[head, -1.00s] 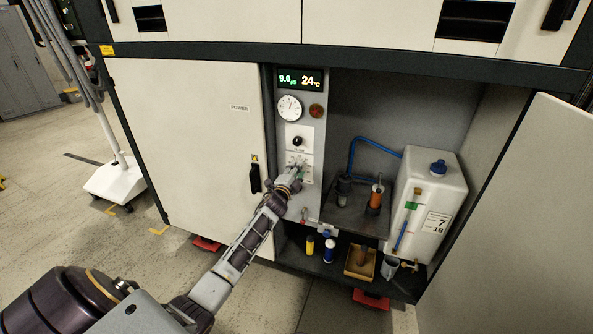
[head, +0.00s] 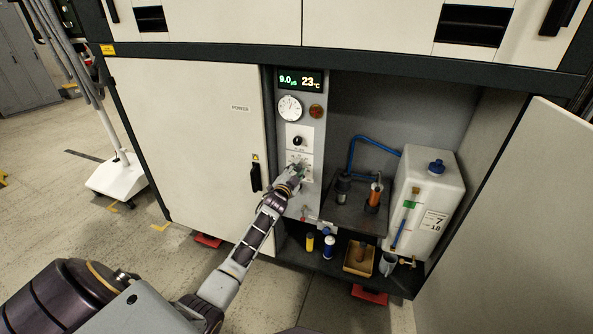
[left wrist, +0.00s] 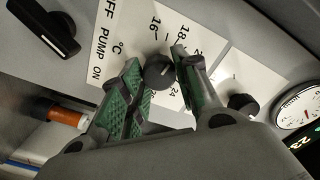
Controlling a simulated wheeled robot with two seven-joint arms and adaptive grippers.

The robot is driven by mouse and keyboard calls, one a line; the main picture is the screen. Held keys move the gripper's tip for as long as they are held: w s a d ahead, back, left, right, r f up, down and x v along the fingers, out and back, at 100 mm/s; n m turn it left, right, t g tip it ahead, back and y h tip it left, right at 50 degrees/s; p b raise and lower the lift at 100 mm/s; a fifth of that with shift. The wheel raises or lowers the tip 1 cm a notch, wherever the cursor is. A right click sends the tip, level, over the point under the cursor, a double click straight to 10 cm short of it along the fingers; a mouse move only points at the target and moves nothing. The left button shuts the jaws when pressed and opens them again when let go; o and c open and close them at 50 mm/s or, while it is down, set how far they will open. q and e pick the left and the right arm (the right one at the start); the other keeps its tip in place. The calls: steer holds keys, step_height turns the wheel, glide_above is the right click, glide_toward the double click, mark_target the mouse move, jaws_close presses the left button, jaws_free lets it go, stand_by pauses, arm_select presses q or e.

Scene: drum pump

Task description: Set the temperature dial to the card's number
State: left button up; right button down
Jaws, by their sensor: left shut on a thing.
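My left gripper (head: 298,174) is at the lower white dial plate of the control column. In the left wrist view its two green-padded fingers are closed around the black temperature dial (left wrist: 157,72), on a plate marked °C with numbers including 16, 18, 20 and 24. The gripper mostly hides the dial in the head view. The display (head: 300,80) reads 9.0 µS and 23 °C. A white card (head: 435,222) on the tank shows 7 and, below it, 18. My right gripper is not in view.
A black switch handle (left wrist: 45,27) marked PUMP is nearby. The white tank (head: 426,185) and the open right door (head: 520,220) are to the right.

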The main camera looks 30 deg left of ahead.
arm_select(q)
steer(key=shift+f, duration=0.15)
steer(key=o, duration=1)
steer(key=shift+s, duration=0.2)
steer(key=v, duration=1.1)
steer(key=shift+s, duration=0.3)
steer(key=shift+d, duration=0.1)
stand_by(0.6)
